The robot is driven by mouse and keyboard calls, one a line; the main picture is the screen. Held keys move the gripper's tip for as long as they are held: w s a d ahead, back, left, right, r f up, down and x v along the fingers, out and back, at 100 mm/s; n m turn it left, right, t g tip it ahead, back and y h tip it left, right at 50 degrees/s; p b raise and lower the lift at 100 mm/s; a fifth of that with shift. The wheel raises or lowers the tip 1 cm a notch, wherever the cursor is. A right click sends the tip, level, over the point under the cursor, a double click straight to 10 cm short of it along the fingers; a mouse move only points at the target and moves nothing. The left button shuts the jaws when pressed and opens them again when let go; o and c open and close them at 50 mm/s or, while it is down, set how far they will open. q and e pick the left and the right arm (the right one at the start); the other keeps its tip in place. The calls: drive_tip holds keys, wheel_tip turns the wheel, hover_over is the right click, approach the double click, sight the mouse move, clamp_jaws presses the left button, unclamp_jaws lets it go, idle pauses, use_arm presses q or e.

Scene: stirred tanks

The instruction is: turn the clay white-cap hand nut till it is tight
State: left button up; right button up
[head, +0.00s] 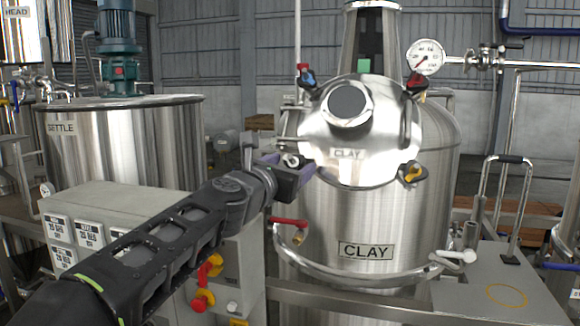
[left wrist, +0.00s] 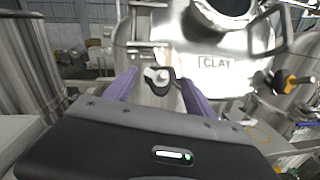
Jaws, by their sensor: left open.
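The clay tank (head: 365,220) has a domed metal lid with a CLAY label and hand nuts around its rim. The white-cap hand nut (head: 292,159) is at the lid's left front; it also shows in the left wrist view (left wrist: 158,76), with a pale cap and dark body. My left gripper (head: 290,167) is open, its purple fingers on either side of this nut. In the left wrist view the nut sits between the fingertips, with visible gaps; I cannot tell whether either finger touches it. My right gripper is not in view.
The lid also carries a blue-capped nut (head: 308,78), a red-capped nut (head: 415,81) and a yellow-capped nut (head: 412,172). A red-handled valve (head: 289,222) sticks out below my gripper. A grey control box (head: 110,220) and the settle tank (head: 130,145) stand at left.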

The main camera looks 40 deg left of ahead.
use_arm(q)
drive_tip(key=shift+c, duration=0.4)
drive_tip(key=c, duration=1.3)
